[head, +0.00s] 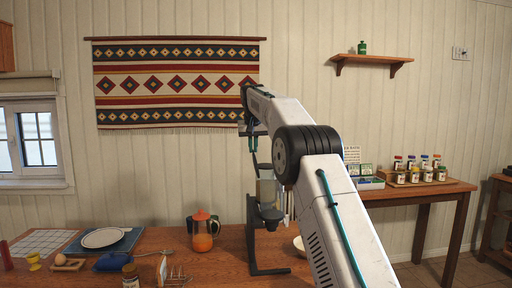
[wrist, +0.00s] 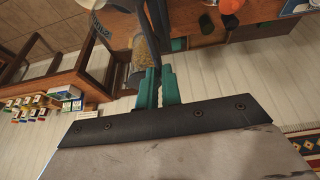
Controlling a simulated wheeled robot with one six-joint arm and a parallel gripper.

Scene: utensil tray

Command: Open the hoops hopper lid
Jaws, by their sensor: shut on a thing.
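The hoops hopper (head: 266,190) is a pale container on a dark stand (head: 253,240) on the wooden table, partly hidden behind my arm. In the wrist view, the hopper (wrist: 143,50) shows tan hoops through its clear wall, just beyond my fingertips. My gripper (wrist: 159,75) has green fingers closed on a thin dark part at the hopper, which looks like its lid. The fingers cover most of that part, and I cannot tell how far the lid is open.
An orange pot (head: 203,232) stands left of the stand, with a dark mug beside it. A plate (head: 103,238), an egg holder and a blue dish (head: 112,262) lie further left. A side table (head: 420,188) with several jars is at the right.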

